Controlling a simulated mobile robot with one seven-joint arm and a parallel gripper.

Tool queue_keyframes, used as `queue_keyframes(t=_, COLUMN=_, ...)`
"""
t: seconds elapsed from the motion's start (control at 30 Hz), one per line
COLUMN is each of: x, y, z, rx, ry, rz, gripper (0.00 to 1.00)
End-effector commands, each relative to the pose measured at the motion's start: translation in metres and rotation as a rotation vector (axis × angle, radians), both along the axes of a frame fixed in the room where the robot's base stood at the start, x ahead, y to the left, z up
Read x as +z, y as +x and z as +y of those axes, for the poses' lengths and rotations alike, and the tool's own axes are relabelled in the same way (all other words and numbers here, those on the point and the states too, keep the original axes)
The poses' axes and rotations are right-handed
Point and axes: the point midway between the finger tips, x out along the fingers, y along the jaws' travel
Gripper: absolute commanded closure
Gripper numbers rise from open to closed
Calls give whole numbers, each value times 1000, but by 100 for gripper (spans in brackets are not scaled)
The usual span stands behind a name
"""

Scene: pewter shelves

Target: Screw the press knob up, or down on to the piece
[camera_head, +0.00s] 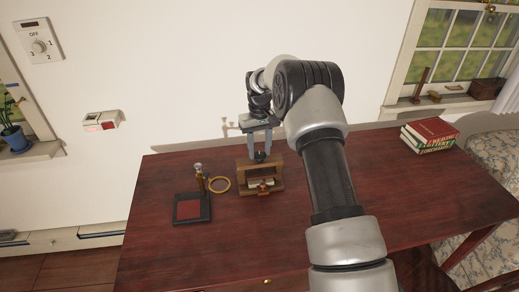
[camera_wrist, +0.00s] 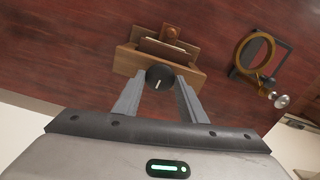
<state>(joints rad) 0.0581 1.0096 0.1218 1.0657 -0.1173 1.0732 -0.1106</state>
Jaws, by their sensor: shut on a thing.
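The small wooden press (camera_head: 243,180) stands on the dark red table, with a pale flat piece (camera_head: 260,183) partly visible inside its frame. It shows upside down in the wrist view (camera_wrist: 190,75). The round black press knob (camera_head: 260,156) sits on top of the press. It has a white pointer line in the wrist view (camera_wrist: 159,78). My gripper (camera_head: 261,149) reaches down from above and is shut on the knob, one finger on each side. I cannot tell how far the knob's screw is above the piece.
Books (camera_head: 430,134) lie at the table's far right. The wall is close behind. The table's front middle is clear.

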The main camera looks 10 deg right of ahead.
Motion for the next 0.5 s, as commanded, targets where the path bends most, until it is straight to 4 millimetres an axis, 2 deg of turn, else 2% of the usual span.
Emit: queue_keyframes(t=0.5, x=1, y=1, z=0, rx=105, ry=0, rz=-3, gripper=85)
